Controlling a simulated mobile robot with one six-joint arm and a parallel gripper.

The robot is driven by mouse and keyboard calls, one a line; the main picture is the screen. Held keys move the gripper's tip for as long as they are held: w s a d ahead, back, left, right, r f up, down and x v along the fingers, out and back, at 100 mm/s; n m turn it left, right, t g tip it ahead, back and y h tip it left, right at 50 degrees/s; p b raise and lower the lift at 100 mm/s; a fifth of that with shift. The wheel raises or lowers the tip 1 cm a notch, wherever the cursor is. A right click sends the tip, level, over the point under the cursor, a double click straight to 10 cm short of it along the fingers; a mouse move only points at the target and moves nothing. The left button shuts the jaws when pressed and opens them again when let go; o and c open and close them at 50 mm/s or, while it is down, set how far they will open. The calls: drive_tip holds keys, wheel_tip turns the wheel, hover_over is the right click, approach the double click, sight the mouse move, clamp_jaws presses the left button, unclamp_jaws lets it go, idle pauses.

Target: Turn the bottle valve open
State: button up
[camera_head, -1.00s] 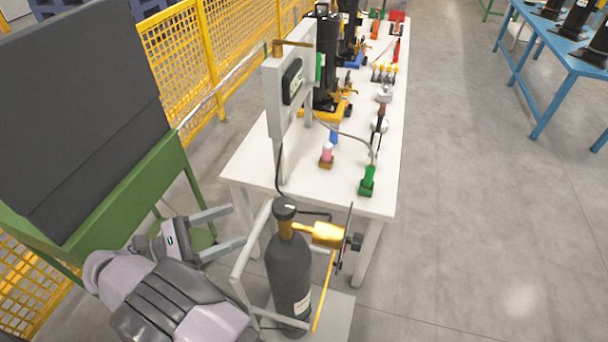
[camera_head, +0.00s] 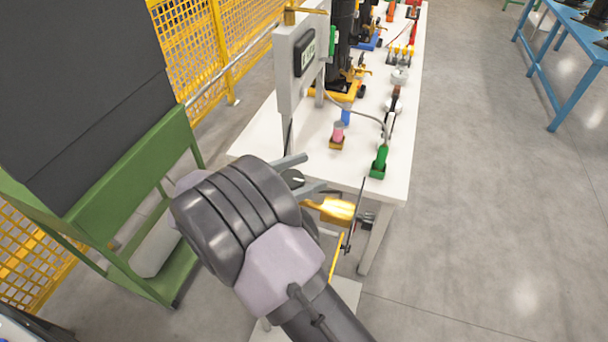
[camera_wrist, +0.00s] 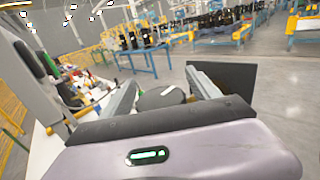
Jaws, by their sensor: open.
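The bottle valve is a dark round knob (camera_head: 293,178), mostly hidden behind my arm in the head view. In the wrist view the black knob (camera_wrist: 160,97) with a pale mark on top lies between the two fingers. My gripper (camera_head: 314,172) is open, with one finger on each side of the knob. In the wrist view my gripper (camera_wrist: 162,82) shows a gap on both sides of the knob; whether a finger touches it I cannot tell. The brass regulator (camera_head: 338,208) sticks out to the right of the valve. The bottle body is hidden by my arm.
A white table (camera_head: 360,176) with a green fitting (camera_head: 379,161) and a pink-topped part (camera_head: 338,134) stands just behind. A grey box with a display (camera_head: 303,60) rises above it. A green-framed board (camera_head: 110,190) is at left. The floor at right is clear.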

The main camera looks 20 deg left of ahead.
drive_tip(key=shift+c, duration=0.2)
drive_tip(key=c, duration=1.3)
drive_tip(key=shift+r, duration=0.1)
